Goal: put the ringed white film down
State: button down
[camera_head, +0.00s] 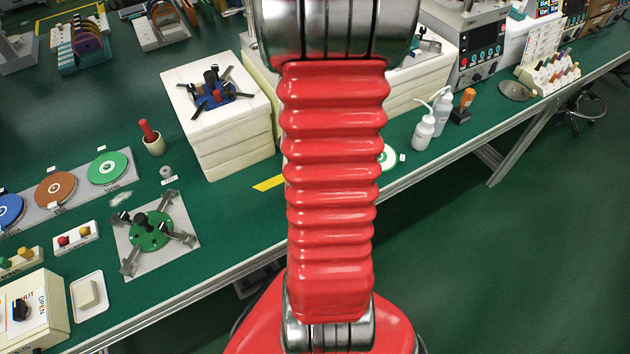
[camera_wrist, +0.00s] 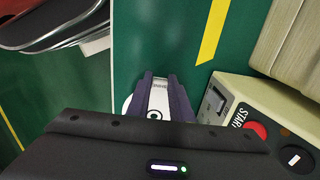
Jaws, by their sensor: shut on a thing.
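My gripper (camera_wrist: 163,84) shows in the wrist view, its two dark fingers shut on the white film (camera_wrist: 156,114). The film is white with a dark ring mark, and a white edge of it shows left of the fingers. Much of it is hidden by the fingers and the dark gripper body. Dark green bench top lies around the fingers; I cannot tell whether the film touches it. In the head view my arm hides the gripper.
A control box with a START button (camera_wrist: 254,132) stands close right of the fingers. A yellow strip (camera_wrist: 212,32) marks the green bench (camera_head: 240,213). A white disc with green (camera_head: 389,157) shows partly behind my arm. Coloured discs, including a green one (camera_head: 108,167), lie at left.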

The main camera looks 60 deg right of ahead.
jog(key=shift+f, duration=2.1)
jog(key=c, duration=1.6)
grip_release()
notch_tip(320, 180, up, 12)
jog(key=shift+r, duration=0.1)
